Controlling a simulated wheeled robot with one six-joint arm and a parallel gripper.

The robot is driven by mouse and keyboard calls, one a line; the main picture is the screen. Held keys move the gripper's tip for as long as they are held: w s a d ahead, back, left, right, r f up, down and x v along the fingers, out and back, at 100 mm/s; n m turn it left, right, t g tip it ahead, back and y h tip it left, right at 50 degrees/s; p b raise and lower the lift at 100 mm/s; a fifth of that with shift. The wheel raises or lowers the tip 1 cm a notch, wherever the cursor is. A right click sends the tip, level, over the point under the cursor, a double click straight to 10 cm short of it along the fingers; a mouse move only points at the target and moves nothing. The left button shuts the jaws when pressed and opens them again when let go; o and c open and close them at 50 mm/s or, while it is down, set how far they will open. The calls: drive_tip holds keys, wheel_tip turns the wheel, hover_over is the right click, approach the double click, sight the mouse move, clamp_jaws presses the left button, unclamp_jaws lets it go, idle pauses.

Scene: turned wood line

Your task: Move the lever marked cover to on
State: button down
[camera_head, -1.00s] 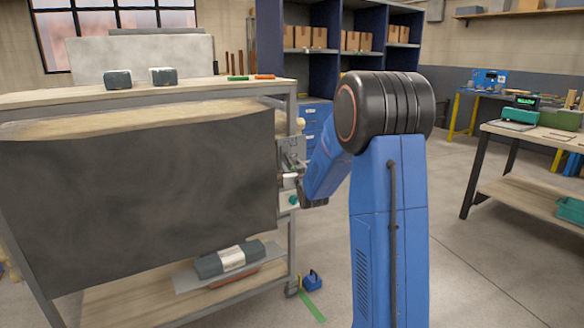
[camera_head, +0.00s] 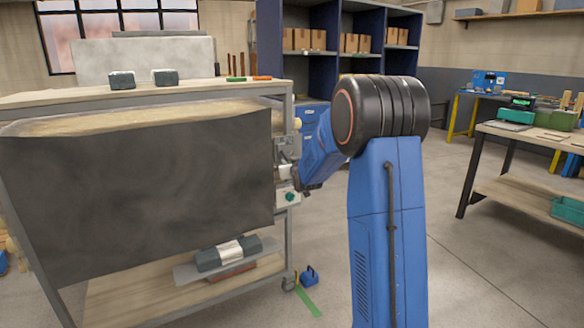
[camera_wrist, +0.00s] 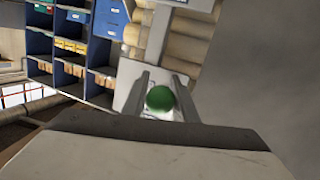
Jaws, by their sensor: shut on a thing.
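In the wrist view a round green knob (camera_wrist: 160,98) sits between the two fingers of my gripper (camera_wrist: 162,92), and the gripper is shut on it. A white plate (camera_wrist: 128,78) lies behind the knob; its lettering is not legible here, so I cannot read which lever this is. In the head view a small green knob (camera_head: 290,197) shows at the cart's right end, with my gripper (camera_head: 297,188) right beside it. The lever's shaft is hidden, and its setting cannot be told.
The cart (camera_head: 70,101) carries a dark hanging sheet (camera_head: 135,185) on its near side. A cream knob (camera_head: 297,122) sits higher on the cart's end. A blue shelf unit (camera_head: 268,60) stands behind, a workbench (camera_head: 530,135) at the right.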

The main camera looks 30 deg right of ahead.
drive_tip(key=shift+s+r+n+g+y, duration=0.15)
drive_tip(key=shift+r+n+g, duration=0.15)
drive_tip(key=shift+r+g, duration=1)
drive_tip(key=shift+s+r+n+g+y, duration=0.25)
drive_tip(key=shift+r+g, duration=0.35)
drive_tip(key=shift+g, duration=1.35)
drive_tip(key=shift+s+r+n+g+h, duration=0.1)
drive_tip(key=shift+r+n+g, duration=0.25)
drive_tip(key=shift+r+g, duration=0.95)
drive_tip(key=shift+f+g, duration=0.2)
drive_tip(key=shift+g, duration=0.35)
drive_tip(key=c, duration=1.4)
unclamp_jaws()
drive_tip(key=shift+c, duration=0.2)
drive_tip(key=v, duration=1.7)
drive_tip(key=shift+s+r, duration=0.1)
drive_tip(key=shift+s, duration=0.05)
